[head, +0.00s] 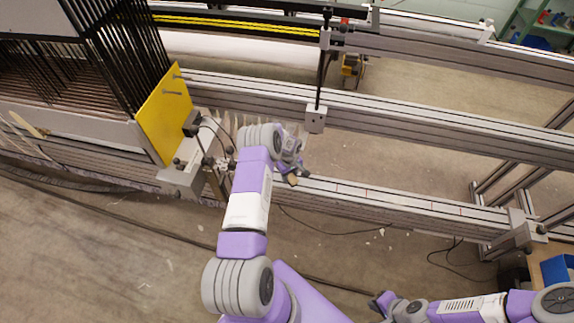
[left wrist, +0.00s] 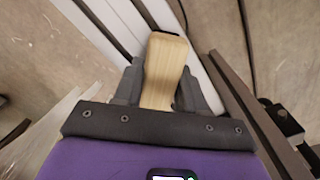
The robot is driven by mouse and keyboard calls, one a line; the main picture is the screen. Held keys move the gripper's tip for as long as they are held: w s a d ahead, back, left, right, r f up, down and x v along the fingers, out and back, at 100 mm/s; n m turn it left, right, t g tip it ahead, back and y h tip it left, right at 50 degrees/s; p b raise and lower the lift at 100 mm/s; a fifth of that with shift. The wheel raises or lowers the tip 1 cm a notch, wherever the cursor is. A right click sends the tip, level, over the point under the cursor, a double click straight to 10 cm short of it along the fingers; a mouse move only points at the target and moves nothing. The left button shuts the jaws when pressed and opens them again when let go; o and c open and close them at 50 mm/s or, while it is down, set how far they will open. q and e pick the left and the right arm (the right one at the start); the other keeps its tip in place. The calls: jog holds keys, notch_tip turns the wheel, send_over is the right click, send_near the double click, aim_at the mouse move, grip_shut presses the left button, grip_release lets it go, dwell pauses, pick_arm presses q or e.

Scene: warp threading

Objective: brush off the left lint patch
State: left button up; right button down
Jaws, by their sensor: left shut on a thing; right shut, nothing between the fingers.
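My left gripper (head: 296,170) is over the front metal rail, at the centre of the head view. It is shut on a brush with a pale wooden handle (left wrist: 165,65). Only a small tan end of the brush (head: 293,180) shows in the head view. In the left wrist view the handle sits between the two dark fingers of the left gripper (left wrist: 158,88), and the bristles are hidden. My right gripper (head: 382,304) is shut and empty at the bottom right, away from the rails. I cannot make out the left lint patch; the arm may cover it.
The front rail (head: 400,200) carries small red marks and runs right to an end bracket (head: 525,232). A yellow plate (head: 165,115) and dark upright frames stand at the left. A vertical rod with a metal block (head: 315,118) hangs behind my left gripper. Cables lie on the floor.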

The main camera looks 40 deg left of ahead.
pick_arm(q)
jog(key=shift+s+a, duration=0.2)
jog(key=shift+a, duration=0.2)
notch_tip(320, 180, up, 3)
jog(key=shift+d+r+p, duration=0.1)
jog(key=shift+r+p, duration=0.1)
jog(key=shift+p, duration=0.7)
jog(key=shift+r+p, duration=1.3)
jog(key=shift+r, duration=1)
